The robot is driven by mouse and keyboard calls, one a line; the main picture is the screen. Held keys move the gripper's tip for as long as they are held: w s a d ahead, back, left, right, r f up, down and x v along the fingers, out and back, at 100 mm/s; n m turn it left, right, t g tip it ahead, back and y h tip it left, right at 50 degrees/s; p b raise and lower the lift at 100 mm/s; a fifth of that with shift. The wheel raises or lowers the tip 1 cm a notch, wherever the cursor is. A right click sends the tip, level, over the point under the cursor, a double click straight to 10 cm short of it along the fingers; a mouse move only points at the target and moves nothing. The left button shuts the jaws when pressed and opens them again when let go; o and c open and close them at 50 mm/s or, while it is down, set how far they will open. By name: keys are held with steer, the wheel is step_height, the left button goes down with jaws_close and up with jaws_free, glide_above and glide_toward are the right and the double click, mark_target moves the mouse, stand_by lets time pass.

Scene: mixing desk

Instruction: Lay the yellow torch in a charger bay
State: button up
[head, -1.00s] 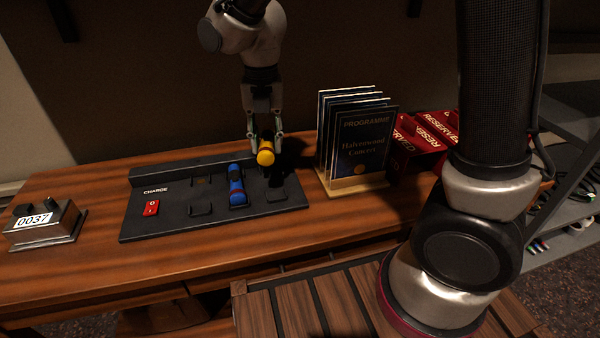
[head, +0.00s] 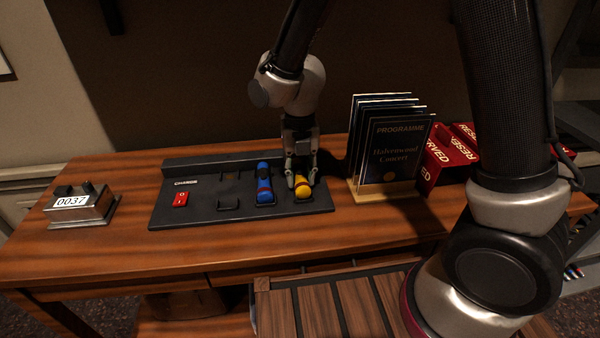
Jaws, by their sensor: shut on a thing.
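The yellow torch (head: 302,190) is at the rightmost bay of the black charger (head: 200,214), its round yellow end toward me. My gripper (head: 302,172) is above and behind it, fingers down and shut on the torch. The torch appears low, at bay level; whether it touches the bay floor I cannot tell. Its far part is hidden by the fingers. A blue torch (head: 264,184) lies in the bay just left of it. The bay left of the blue torch (head: 229,203) is empty.
A red switch (head: 180,200) is on the charger's left part. A programme rack (head: 388,150) stands close to the right of the gripper, with red RESERVED signs (head: 450,158) beyond it. A numbered counter (head: 80,203) sits at the left. The desk front is clear.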

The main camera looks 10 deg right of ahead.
mark_target(300, 172)
steer(key=shift+f, duration=0.2)
steer(key=o, duration=1.1)
steer(key=shift+r, duration=0.1)
step_height(300, 172, up, 12)
steer(key=shift+r, duration=0.1)
steer(key=shift+s, duration=0.1)
